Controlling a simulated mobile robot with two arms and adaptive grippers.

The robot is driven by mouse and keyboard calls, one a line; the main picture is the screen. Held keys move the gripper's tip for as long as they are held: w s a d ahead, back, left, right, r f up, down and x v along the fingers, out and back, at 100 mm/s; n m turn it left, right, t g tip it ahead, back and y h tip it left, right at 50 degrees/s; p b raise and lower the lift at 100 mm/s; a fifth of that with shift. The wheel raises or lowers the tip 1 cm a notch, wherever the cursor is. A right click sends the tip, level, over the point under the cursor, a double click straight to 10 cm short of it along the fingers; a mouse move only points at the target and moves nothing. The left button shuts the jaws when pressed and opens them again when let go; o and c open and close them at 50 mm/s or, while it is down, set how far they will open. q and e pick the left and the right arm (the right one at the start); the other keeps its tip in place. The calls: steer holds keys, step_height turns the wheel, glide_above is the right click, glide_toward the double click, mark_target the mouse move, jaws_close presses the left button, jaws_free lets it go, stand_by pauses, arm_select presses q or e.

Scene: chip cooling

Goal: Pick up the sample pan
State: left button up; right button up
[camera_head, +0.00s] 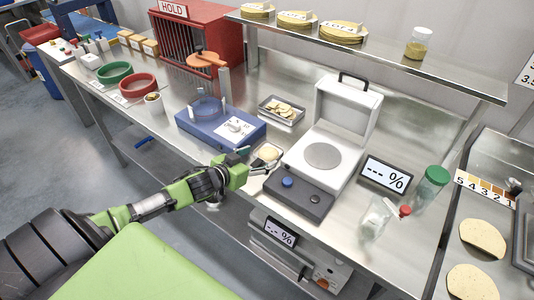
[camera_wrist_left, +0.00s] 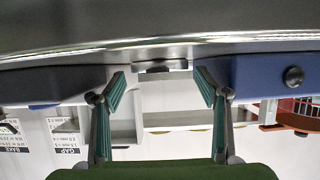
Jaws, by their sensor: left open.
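A small shallow pan (camera_head: 268,153) with pale contents, which looks like the sample pan, sits on the steel bench between the blue device and the white analyzer. My left gripper (camera_head: 248,161) is open and empty at the pan's near left side; I cannot tell whether it touches the pan. In the left wrist view its two teal-padded fingers (camera_wrist_left: 160,85) are spread apart. A shiny grey metal surface fills the top of that view, with a small dark grey piece (camera_wrist_left: 160,68) between the fingertips; I cannot tell what it is. My right gripper is not seen.
The blue device (camera_head: 222,127) stands left of the pan, and the white open-lidded analyzer (camera_head: 316,178) stands close at its right. A metal tray of chips (camera_head: 282,110) lies behind. A clear jar (camera_head: 376,218) and a green-lidded container (camera_head: 430,186) stand farther right.

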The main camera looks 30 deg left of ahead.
mark_target(265, 157)
arm_select(q)
steer(key=shift+x, duration=1.3)
steer(key=c, duration=0.7)
steer(key=shift+o, duration=0.2)
steer(key=shift+r, duration=0.15)
